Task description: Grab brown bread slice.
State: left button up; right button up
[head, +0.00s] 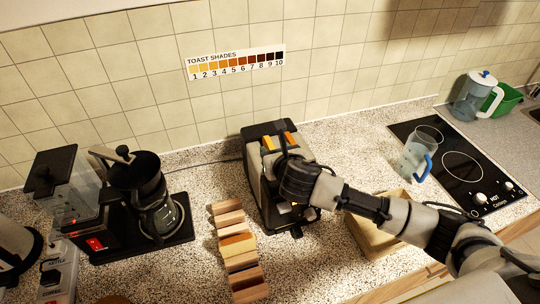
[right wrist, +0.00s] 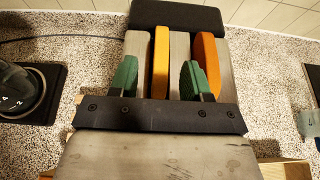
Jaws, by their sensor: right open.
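Two slices stick up from the slots of the toaster (head: 256,185): a yellow-orange one (right wrist: 160,62) on the left and a darker orange-brown one (right wrist: 207,62) on the right. Both also show small in the head view, at the toaster's top. My right gripper (right wrist: 158,72) is open over the toaster, its green-padded fingers apart. In the right wrist view, the yellow-orange slice lies between the fingers, and the orange-brown slice lies just right of the right finger, partly overlapped by it. I cannot tell whether they touch. My left gripper is not in view.
A wooden rack (head: 229,218) holding a tan slice (head: 238,246) stands left of the toaster. A coffee maker (head: 150,200) is further left. A wooden box (head: 366,238) sits under my right arm. A glass jug (head: 418,155) stands by the black hob (head: 462,165).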

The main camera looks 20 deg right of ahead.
aim_at(271, 146)
jog(key=shift+p+x, duration=0.65)
jog(key=shift+x, duration=1.35)
jog(key=shift+s, duration=0.1)
grip_shut()
